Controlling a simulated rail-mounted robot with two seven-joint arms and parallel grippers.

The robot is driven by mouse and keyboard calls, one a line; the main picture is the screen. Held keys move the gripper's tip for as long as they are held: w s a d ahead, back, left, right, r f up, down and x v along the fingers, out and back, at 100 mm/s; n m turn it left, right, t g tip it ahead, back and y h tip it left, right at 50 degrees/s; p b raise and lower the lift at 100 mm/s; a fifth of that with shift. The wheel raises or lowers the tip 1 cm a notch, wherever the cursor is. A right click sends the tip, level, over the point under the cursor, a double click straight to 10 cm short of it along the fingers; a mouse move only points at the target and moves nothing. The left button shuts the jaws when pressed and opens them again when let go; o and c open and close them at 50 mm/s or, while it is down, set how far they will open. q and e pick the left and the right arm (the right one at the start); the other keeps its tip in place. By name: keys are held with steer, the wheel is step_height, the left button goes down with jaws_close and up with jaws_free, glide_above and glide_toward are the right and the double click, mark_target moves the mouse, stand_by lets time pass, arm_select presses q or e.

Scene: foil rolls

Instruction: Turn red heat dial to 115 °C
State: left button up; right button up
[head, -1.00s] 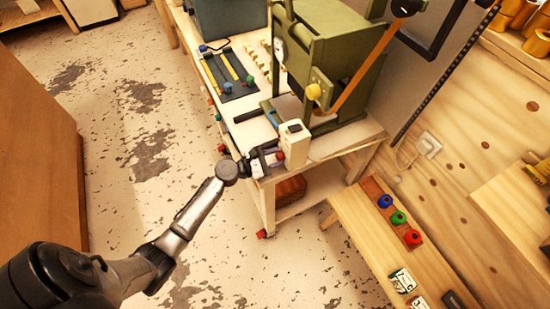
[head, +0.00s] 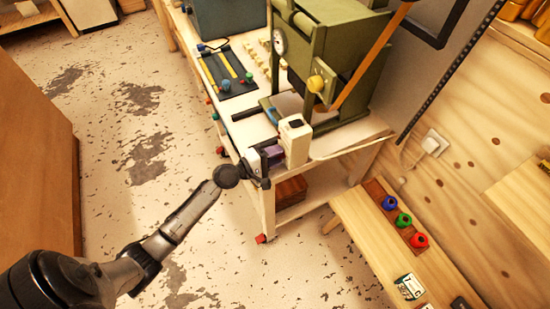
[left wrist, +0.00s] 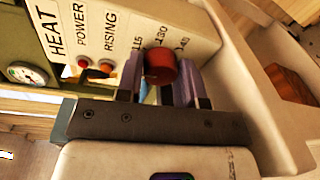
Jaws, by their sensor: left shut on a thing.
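The red heat dial (left wrist: 160,66) sits on the white heat box (left wrist: 85,30), beside printed marks 115, 130 and 145 in the left wrist view. My left gripper (left wrist: 158,82) has its purple fingers on either side of the dial and is shut on it. In the head view the heat box (head: 294,140) stands at the front corner of the table, and my left gripper (head: 274,154) is at its left face. The dial is hidden there. The dial's pointer mark is not visible, so I cannot tell its setting. My right gripper is not in view.
A black tray (head: 228,75) lies on the table. A low bench (head: 365,235) holds several coloured spools. The floor at left is clear.

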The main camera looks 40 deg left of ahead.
arm_select(q)
steer(key=m+b, duration=0.2)
steer(key=m, duration=0.2)
steer(key=shift+m+t, duration=0.3)
steer(key=shift+m, duration=0.1)
stand_by(0.5)
steer(key=o, duration=0.9)
steer(key=b+v, duration=0.1)
steer(key=v, duration=1.2)
steer(key=shift+s+r+b, duration=0.1)
steer(key=shift+s+b, duration=0.25)
steer(key=shift+s, duration=0.05)
